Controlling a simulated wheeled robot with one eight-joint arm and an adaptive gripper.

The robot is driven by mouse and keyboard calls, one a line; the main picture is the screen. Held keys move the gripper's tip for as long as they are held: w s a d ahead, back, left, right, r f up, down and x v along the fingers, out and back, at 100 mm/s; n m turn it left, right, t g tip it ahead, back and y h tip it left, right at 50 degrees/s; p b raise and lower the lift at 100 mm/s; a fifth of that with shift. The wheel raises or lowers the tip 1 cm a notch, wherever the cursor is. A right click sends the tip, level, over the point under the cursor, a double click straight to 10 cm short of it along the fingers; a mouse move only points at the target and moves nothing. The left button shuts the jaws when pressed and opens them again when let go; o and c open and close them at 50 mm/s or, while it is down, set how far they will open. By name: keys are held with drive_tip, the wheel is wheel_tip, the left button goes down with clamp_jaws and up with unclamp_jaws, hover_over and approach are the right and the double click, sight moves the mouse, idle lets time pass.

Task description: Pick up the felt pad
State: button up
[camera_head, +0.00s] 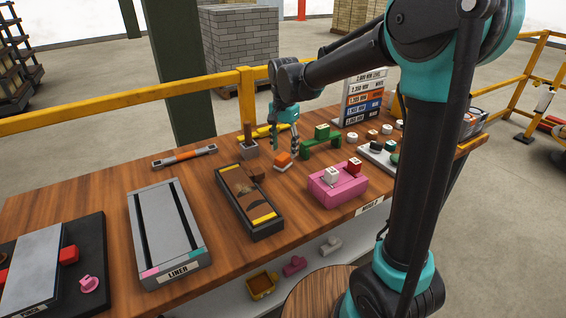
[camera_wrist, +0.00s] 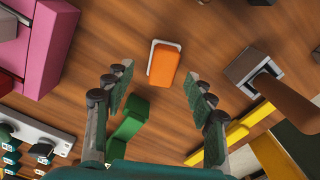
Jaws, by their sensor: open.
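An orange block (camera_wrist: 163,64) on a thin white base (camera_wrist: 152,58), which looks like the felt pad, lies on the wooden bench. In the head view the orange block (camera_head: 283,156) sits just below my gripper (camera_head: 295,148). My gripper is open and empty, pointing down above the bench. In the wrist view its fingers are spread apart (camera_wrist: 158,88), and the orange block lies beyond the fingertips, between their lines. I see no contact with it.
A green bridge-shaped block (camera_head: 320,141) stands right of my gripper. A pink block (camera_head: 338,190) is nearer the front. A grey holder with a brown handle (camera_head: 249,147) and a yellow tool (camera_head: 268,131) are close by. A dark tray (camera_head: 266,231) lies front-left.

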sight(282, 157)
drive_tip(key=f, duration=0.4)
drive_tip(key=shift+a+f, duration=0.15)
drive_tip(key=shift+a, duration=0.15)
clamp_jaws()
wheel_tip(282, 157, up, 20)
idle(0.7)
